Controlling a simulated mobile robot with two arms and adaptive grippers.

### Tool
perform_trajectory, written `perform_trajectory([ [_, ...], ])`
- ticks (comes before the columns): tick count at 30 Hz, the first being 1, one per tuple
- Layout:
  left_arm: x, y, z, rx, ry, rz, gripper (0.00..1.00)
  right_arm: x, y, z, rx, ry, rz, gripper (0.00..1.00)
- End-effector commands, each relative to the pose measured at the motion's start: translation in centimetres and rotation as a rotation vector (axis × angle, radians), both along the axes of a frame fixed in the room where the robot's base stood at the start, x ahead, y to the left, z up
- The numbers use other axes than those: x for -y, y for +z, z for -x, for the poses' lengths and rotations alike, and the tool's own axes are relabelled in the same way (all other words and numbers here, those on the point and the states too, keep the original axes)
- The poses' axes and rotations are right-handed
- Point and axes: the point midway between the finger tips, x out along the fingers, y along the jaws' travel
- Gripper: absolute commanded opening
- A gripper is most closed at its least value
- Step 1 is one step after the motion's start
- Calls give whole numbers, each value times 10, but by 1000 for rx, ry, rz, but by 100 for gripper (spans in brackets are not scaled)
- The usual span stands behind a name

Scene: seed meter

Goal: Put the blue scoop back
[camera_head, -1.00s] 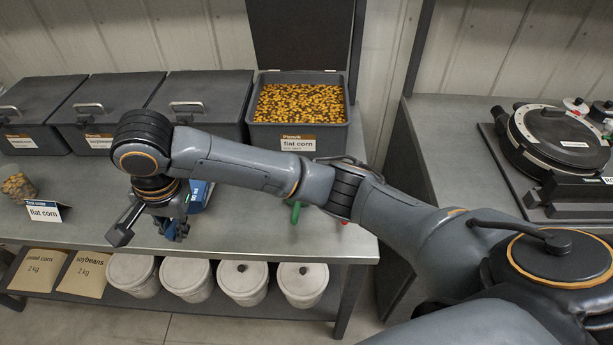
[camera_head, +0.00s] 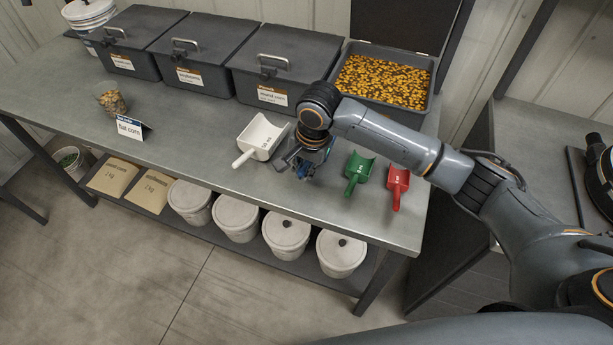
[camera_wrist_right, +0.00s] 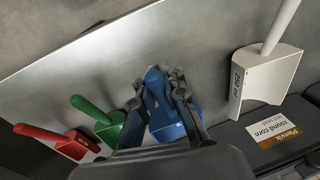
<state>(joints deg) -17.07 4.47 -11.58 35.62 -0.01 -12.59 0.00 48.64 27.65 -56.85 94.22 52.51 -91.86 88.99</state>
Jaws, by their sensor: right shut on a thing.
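The blue scoop (camera_wrist_right: 163,118) is between the fingers of my right gripper (camera_wrist_right: 160,85) in the right wrist view. The gripper is shut on its handle. In the head view my right gripper (camera_head: 302,168) is over the table between the white scoop and the green scoop, and it hides most of the blue scoop (camera_head: 317,155). Whether the scoop touches the table is hard to tell. My left gripper is not in view.
A white scoop (camera_head: 262,137), a green scoop (camera_head: 358,170) and a red scoop (camera_head: 398,183) lie on the table (camera_head: 205,140). Behind stand lidded bins (camera_head: 280,68) and an open bin of corn (camera_head: 383,80).

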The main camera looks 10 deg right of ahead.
Motion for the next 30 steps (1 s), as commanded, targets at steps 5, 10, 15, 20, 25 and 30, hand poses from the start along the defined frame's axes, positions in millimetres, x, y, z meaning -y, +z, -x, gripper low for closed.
perform_trajectory([
  [5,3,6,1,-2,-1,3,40,10,-17,-4,-3,-2,2,0],
  [10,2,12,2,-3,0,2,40,9,-38,-4,-1,-1,1,0],
  [15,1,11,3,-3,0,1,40,9,-41,-4,1,0,1,0],
  [20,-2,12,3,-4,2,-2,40,9,-42,-4,0,-1,0,0],
  [25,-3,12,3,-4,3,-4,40,9,-44,-4,0,-1,0,29],
  [30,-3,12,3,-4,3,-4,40,9,-44,-4,1,-1,0,34],
])
